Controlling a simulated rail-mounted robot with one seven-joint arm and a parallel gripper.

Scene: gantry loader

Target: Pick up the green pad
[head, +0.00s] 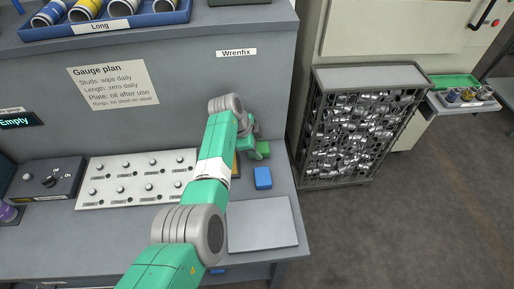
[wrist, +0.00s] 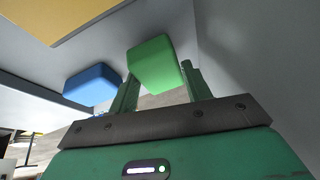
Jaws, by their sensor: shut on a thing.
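The green pad (head: 263,149) is a small block at the back right of the grey bench, close to the upright back panel. It also shows in the wrist view (wrist: 155,60), between the two fingers. My gripper (wrist: 158,78) is shut on the green pad, one finger on each side. In the head view my gripper (head: 256,150) is partly hidden by my own arm. I cannot tell whether the pad still touches the bench.
A blue pad (head: 263,178) lies just in front; it is left of the green pad in the wrist view (wrist: 92,84). A flat grey plate (head: 262,224) lies nearer. A white gauge board (head: 135,178) with several knobs is left. A wire cage of metal parts (head: 358,130) stands right.

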